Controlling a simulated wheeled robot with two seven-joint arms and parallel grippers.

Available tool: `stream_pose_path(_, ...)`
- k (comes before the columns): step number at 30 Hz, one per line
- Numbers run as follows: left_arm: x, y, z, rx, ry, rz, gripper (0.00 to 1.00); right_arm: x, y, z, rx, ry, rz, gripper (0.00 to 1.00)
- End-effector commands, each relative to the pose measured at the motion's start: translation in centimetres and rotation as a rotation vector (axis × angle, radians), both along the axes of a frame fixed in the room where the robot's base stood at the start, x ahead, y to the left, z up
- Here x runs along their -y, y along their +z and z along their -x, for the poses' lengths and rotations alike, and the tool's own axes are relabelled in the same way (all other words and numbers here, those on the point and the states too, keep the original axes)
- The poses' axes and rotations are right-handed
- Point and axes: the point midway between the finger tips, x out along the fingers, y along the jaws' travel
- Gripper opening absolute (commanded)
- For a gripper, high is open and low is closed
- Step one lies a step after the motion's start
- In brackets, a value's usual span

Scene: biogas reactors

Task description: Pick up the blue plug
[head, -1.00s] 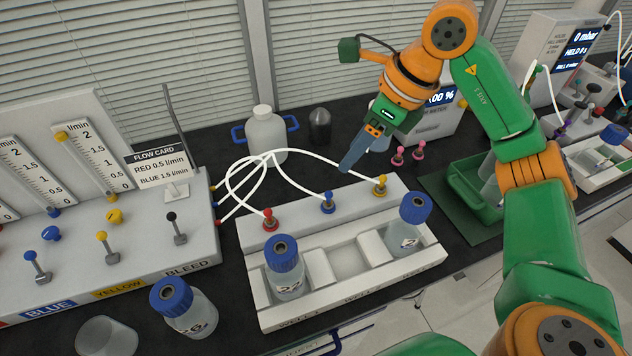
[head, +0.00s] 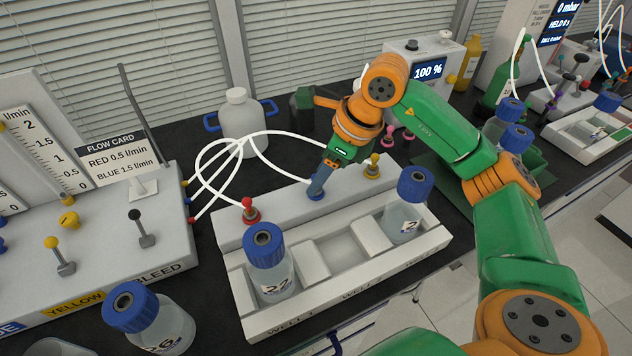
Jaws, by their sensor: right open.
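The blue plug (head: 315,196) stands in the raised back ledge of the white well rack (head: 290,215), between the red plug (head: 250,211) and the yellow plug (head: 373,166). My right gripper (head: 318,188) points down right at the blue plug, its fingers covering the plug's upper part. The gripper is open; whether its fingers touch the plug is hidden. My left gripper is not in view.
Blue-capped bottles stand in the rack's left well (head: 268,262) and right well (head: 405,207). Another bottle (head: 150,318) stands in front. White tubes (head: 270,133) arch behind the plugs. The flow panel (head: 110,235) is at left, and a white jug (head: 243,125) behind.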

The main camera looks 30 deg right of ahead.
Motion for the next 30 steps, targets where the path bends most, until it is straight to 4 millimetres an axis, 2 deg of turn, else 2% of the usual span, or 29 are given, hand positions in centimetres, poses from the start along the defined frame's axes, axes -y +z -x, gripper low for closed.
stream_pose_path(3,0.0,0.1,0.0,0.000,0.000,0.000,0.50,-0.2,-0.8,-0.2,-0.001,0.001,0.000,0.54)
stream_pose_path(8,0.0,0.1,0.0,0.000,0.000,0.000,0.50,-0.2,-0.8,-0.2,0.000,0.001,0.000,0.54)
stream_pose_path(14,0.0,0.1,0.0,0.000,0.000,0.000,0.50,-0.2,-0.8,-0.2,0.000,0.001,0.000,0.03)
stream_pose_path(15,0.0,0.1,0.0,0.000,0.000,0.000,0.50,-0.2,-0.8,-0.2,0.000,0.001,0.000,0.00)
stream_pose_path(25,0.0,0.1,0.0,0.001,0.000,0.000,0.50,-0.2,-0.7,-0.2,0.001,0.000,-0.001,0.00)
stream_pose_path(28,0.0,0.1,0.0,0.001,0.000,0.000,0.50,-0.2,0.1,-0.3,0.001,0.000,-0.001,0.00)
stream_pose_path(30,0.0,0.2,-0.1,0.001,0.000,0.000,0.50,-0.2,1.4,-0.4,0.005,-0.001,-0.002,0.00)
